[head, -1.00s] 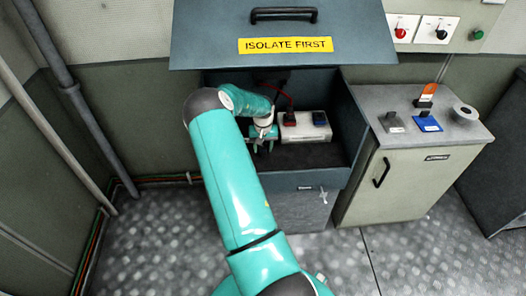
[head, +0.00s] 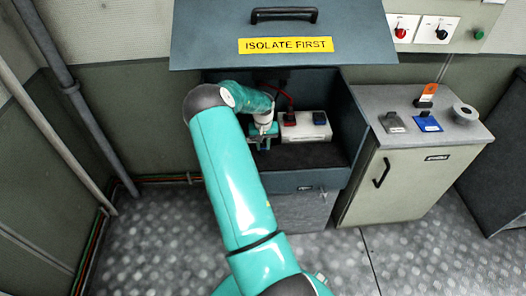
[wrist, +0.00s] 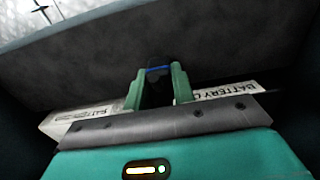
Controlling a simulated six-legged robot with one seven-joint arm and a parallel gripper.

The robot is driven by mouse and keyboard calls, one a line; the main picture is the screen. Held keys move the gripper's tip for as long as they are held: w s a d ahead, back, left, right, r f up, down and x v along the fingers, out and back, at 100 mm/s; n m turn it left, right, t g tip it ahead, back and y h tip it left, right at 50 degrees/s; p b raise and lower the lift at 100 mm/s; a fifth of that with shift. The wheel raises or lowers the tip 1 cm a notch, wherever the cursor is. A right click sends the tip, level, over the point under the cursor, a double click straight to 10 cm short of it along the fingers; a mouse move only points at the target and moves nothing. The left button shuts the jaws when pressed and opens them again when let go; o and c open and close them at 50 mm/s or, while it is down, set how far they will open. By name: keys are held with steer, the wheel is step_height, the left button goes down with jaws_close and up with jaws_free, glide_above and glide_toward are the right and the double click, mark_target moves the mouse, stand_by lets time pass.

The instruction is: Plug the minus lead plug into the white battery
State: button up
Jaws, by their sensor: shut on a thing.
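The white battery (head: 306,132) lies in the open dark blue box, with a red-topped piece (head: 289,119) and a blue-topped dark piece (head: 320,118) on its top. My gripper (head: 263,133) is inside the box at the battery's left end. In the wrist view, the green fingers of my gripper (wrist: 158,92) are shut on a dark piece with a blue band, seemingly the minus lead plug (wrist: 158,84). White labelled surfaces, seemingly of the battery (wrist: 228,91), show on both sides behind my gripper. The plug's lower end and any contact with the battery are hidden.
The box's raised lid (head: 285,25) carries a yellow sign. The box walls (head: 350,120) stand close around my gripper. A red lead (head: 285,92) runs at the back. A cabinet (head: 400,185) to the right holds small items and a tape roll (head: 465,113).

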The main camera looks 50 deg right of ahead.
steer(key=shift+r, duration=0.25)
steer(key=shift+r, duration=0.35)
steer(key=shift+r, duration=0.25)
steer(key=shift+r, duration=2)
